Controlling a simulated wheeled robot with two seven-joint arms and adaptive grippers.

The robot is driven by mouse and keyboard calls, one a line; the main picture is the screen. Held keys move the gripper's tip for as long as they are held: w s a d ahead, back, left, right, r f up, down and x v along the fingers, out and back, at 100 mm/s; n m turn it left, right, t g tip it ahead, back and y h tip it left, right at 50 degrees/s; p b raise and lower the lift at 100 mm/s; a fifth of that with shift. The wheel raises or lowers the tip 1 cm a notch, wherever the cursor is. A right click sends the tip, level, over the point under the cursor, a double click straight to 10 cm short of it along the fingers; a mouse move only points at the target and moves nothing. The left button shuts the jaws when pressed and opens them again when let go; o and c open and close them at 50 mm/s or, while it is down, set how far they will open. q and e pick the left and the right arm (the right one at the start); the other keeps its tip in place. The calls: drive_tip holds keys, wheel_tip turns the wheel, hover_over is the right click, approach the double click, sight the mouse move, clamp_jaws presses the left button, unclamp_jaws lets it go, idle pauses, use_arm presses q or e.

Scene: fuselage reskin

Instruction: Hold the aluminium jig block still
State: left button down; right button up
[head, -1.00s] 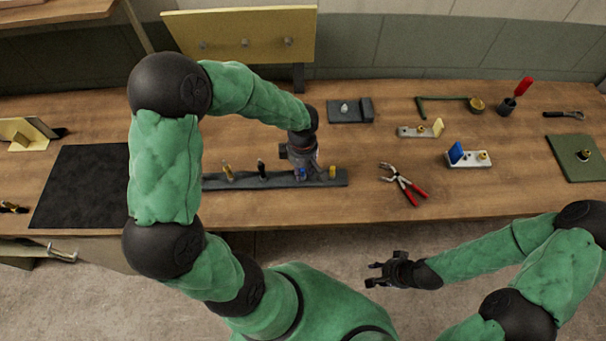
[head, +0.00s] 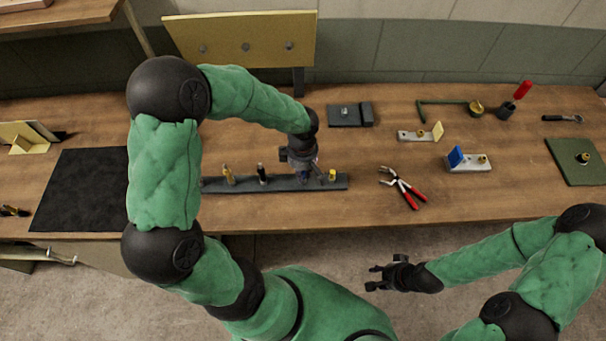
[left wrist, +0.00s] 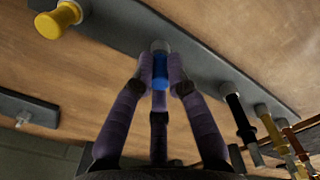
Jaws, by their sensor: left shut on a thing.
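Two light metal blocks sit on the bench; I cannot tell which is the jig block. One metal block (head: 416,136) has a yellow tab, the other (head: 480,164) a blue tab and a brass-coloured knob. My left gripper (head: 308,176) is far to their left, pointing down over a dark rack (head: 285,184). In the left wrist view my left gripper (left wrist: 159,75) is shut on a blue pin (left wrist: 160,68), whose grey end meets the rack. My right gripper (head: 372,278) is open and empty, in front of the bench edge and apart from both blocks.
The rack also holds a yellow pin (head: 332,175), a black pin (head: 262,174) and a gold pin (head: 229,175). Red-handled pliers (head: 403,187) lie between rack and blocks. A dark fixture (head: 350,115) and a black mat (head: 82,190) are on the bench. The front right bench is clear.

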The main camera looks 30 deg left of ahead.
use_arm(q)
drive_tip(key=shift+r+p, duration=0.4)
drive_tip(key=shift+r, duration=0.45)
drive_tip(key=shift+r+p, duration=0.6)
drive_tip(key=shift+r, duration=0.85)
drive_tip(key=shift+f, duration=0.1)
